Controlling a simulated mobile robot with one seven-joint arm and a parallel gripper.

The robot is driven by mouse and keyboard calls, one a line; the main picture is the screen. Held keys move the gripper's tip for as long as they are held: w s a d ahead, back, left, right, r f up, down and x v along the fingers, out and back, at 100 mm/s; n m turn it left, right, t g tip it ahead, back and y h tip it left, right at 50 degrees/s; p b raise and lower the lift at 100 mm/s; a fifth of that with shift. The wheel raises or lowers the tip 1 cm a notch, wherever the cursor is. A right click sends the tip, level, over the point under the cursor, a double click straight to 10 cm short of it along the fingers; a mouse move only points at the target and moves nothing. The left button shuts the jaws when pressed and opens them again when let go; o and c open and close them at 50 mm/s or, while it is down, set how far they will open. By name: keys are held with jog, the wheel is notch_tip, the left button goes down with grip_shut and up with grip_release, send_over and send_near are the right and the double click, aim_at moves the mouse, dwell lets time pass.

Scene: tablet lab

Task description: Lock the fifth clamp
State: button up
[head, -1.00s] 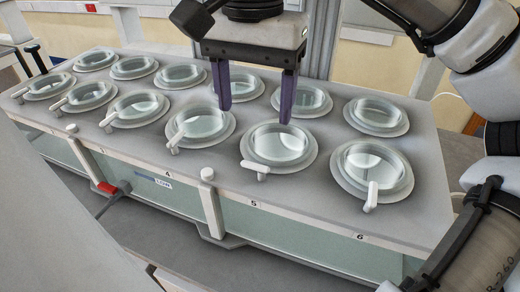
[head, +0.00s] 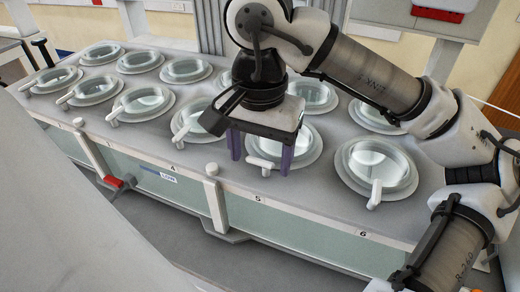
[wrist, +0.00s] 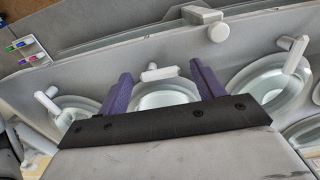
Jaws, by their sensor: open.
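The fifth clamp (head: 264,163) is a small white lever at the front rim of the round glass-topped port (head: 306,145) above the number 5. It lies crosswise, roughly along the box's front edge, and it also shows in the wrist view (wrist: 161,73). My gripper (head: 261,167) is open, pointing down over this port, with its two purple fingers apart. In the wrist view the fingers stand on either side of the clamp, with space between them and it. I cannot tell exactly how high the fingertips are above it. The gripper partly hides the port.
The grey box top (head: 235,190) carries two rows of similar ports. The sixth clamp (head: 375,194) points toward the front edge; the fourth clamp (head: 181,134) is slanted. A white knob (head: 212,169) stands on the front edge between 4 and 5. A red handle (head: 113,181) is at the front left.

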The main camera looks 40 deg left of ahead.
jog(key=shift+c, duration=0.2)
jog(key=c, duration=0.9)
jog(key=shift+c, duration=0.2)
jog(key=shift+w+f+m+b, duration=0.1)
jog(key=shift+m+b, duration=0.75)
jog(key=shift+m, duration=0.15)
jog(key=shift+w+m+b, duration=0.15)
jog(key=shift+m+b, duration=0.7)
jog(key=shift+m, duration=1.05)
jog(key=o, duration=1)
